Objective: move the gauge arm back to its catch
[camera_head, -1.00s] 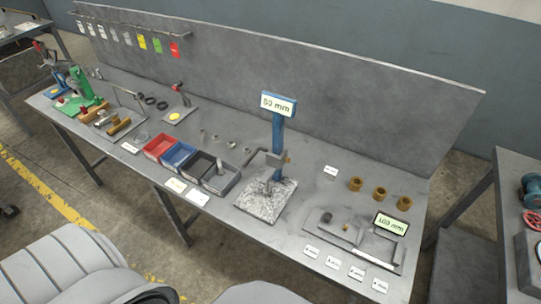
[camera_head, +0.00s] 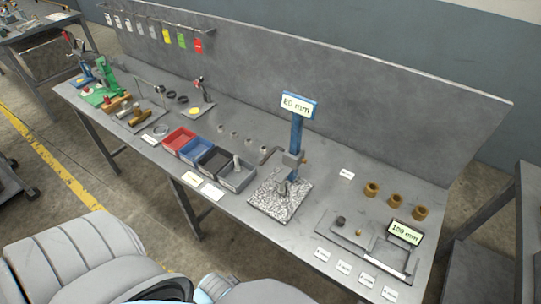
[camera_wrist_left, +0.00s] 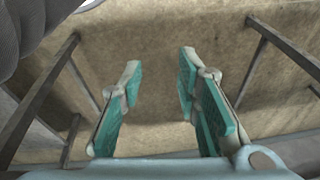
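The gauge stand has a blue post (camera_head: 297,133) with an "80 mm" sign (camera_head: 296,104) on top and a speckled stone base (camera_head: 266,203). A grey slider block (camera_head: 292,159) sits on the post. A grey bent arm (camera_head: 269,154) sticks out to the left of the post, above the base; I take it for the gauge arm. I cannot make out a catch. A small grey metal piece stands on the base. My left gripper (camera_wrist_left: 160,66) is open and empty in the left wrist view, over bare floor and away from the stand. My right gripper is not in view.
Left of the stand are red (camera_head: 179,138), blue and grey bins. Right are brass rings (camera_head: 371,189) and a grey tray (camera_head: 350,237) with a "100 mm" sign (camera_head: 404,232). A back panel (camera_head: 330,100) rises behind. Grey rounded shapes, apparently my arms, fill the lower left.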

